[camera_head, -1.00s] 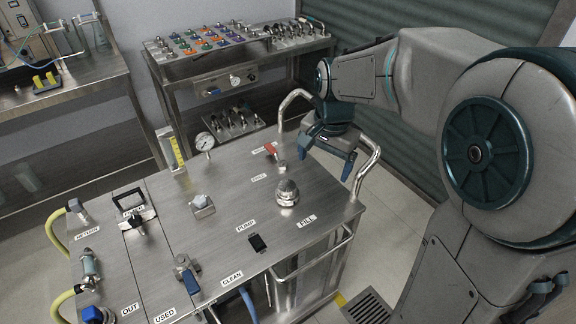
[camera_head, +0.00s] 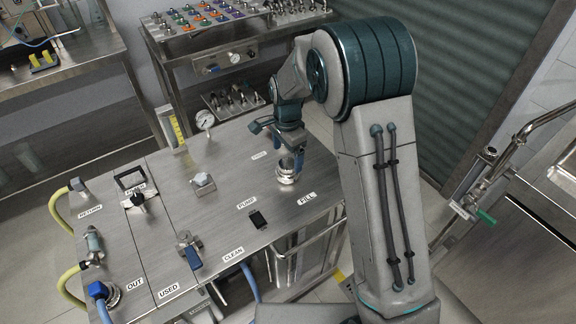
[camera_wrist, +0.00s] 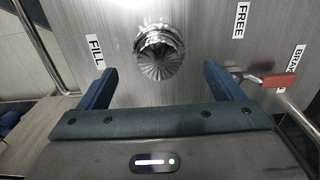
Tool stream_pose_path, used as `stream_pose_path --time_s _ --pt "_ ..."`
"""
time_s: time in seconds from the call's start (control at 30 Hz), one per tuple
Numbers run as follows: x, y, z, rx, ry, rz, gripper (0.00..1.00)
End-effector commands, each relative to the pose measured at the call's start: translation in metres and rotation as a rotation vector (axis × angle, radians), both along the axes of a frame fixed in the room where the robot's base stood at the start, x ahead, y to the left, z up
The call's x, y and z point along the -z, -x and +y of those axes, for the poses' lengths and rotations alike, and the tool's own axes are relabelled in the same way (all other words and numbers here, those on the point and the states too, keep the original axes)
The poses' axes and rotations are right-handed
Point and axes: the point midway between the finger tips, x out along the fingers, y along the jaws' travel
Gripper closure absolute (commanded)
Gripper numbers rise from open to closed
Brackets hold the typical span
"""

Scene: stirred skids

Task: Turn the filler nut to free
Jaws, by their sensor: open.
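The filler nut, a silver ribbed dome, stands on the steel skid top next to the FILL label (camera_head: 307,199). In the head view its lower part (camera_head: 286,178) shows below my gripper (camera_head: 277,146), which covers its upper part. In the wrist view the nut (camera_wrist: 159,58) lies ahead of and between the two blue fingers of my gripper (camera_wrist: 160,75). The fingers are open, with a clear gap on both sides, and appear not to touch it. The FREE label (camera_wrist: 241,20) is at the upper right.
A red-handled lever (camera_wrist: 279,80) sits beside the BRAKE label (camera_wrist: 295,60), right of my right finger. A pressure gauge (camera_head: 204,120), a pale knob (camera_head: 203,182) and a black pump switch (camera_head: 258,220) stand on the skid top. A side rail (camera_wrist: 38,45) runs past its edge.

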Motion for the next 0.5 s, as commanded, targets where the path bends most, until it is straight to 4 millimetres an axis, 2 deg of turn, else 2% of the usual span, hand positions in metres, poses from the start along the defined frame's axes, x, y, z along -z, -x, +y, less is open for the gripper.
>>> stream_pose_path --time_s 0.03,0.2,0.33,0.5 --pt "0.011 0.001 -0.001 0.000 0.002 0.005 0.13" --pt "0.040 0.001 -0.001 0.000 0.001 0.003 0.13" --pt "0.054 0.000 0.000 -0.001 0.001 0.002 0.13" --pt "0.061 0.000 0.000 -0.001 0.000 0.000 0.13"
